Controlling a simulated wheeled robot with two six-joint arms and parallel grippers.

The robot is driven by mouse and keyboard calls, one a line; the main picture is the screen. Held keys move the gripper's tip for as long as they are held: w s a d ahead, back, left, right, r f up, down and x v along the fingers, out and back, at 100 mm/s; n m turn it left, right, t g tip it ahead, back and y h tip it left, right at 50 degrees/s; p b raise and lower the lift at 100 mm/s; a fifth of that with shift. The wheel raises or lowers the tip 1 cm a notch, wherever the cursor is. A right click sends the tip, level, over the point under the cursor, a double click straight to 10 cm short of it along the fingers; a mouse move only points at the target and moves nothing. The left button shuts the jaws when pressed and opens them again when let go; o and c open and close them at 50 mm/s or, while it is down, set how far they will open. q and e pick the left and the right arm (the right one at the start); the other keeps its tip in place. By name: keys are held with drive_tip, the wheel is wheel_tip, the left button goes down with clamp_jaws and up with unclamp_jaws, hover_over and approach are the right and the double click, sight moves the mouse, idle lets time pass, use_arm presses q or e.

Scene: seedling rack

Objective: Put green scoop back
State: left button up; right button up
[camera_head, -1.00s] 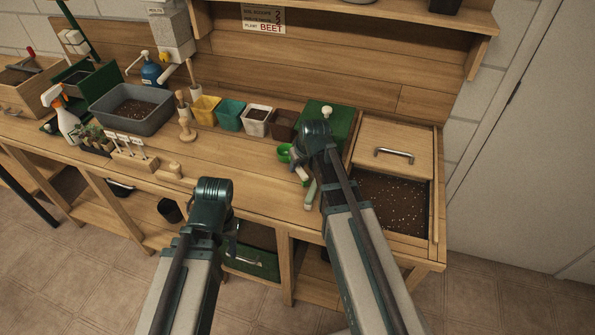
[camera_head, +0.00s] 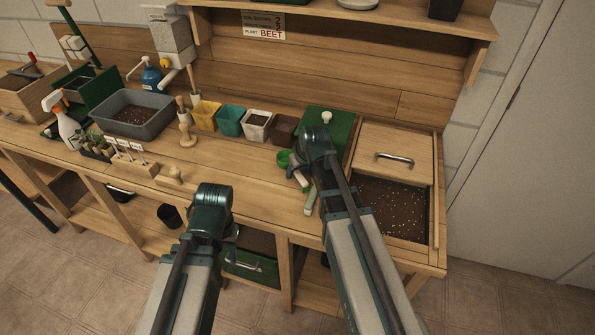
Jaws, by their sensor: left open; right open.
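The green scoop (camera_head: 284,158) lies on the bench top in front of the small pots, its rounded green end showing left of my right wrist. A pale green-and-white stick (camera_head: 311,200), which looks like its handle, lies just to the right and nearer. My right gripper (camera_head: 303,183) is open, low over the bench between these parts; my own wrist hides much of it, and I cannot tell whether it touches the scoop. My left gripper (camera_head: 233,243) is open and empty in front of the bench's front edge.
A soil bin (camera_head: 434,215) with a partly slid wooden lid (camera_head: 392,147) is at the right. A green box (camera_head: 338,124) with a white knob stands behind my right wrist. Several pots, a wooden dibber (camera_head: 186,134) and a grey tub (camera_head: 160,126) stand left. The bench's front middle is clear.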

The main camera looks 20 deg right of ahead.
drive_tip(key=a+p+v, duration=0.1)
drive_tip(key=p+v, duration=1)
drive_tip(key=v, duration=0.1)
drive_tip(key=s+a+f+n+g+h, duration=0.1)
drive_tip(key=s+a+g, duration=0.4)
drive_tip(key=s+a, duration=0.9)
drive_tip(key=s+h, duration=0.1)
drive_tip(key=s, duration=0.2)
drive_tip(key=shift+f+n, duration=0.3)
drive_tip(key=shift+f, duration=0.1)
